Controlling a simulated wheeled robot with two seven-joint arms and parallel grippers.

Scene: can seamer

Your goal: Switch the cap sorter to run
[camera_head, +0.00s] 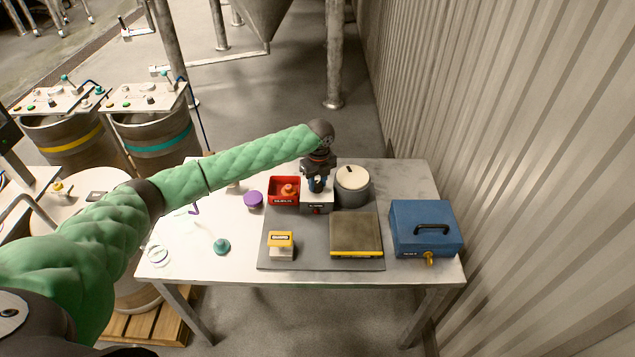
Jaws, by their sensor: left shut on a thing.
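The likely cap sorter is a small light-grey box (312,208) with a dark label and a red button, beside a grey drum (352,196) with a cream top; I cannot read the label. My left gripper (318,184) points down over the back of the box. It is shut on a small blue part, mostly hidden by the fingers; I cannot tell whether this is a switch on the box. My right gripper is not in view.
A red bin (283,199) holding orange pieces stands left of the box. On the grey mat (310,258) are a yellow-topped block (281,241) and a flat plate (356,233). A blue case (424,228) stands right. Purple (253,198) and teal (221,245) items lie left.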

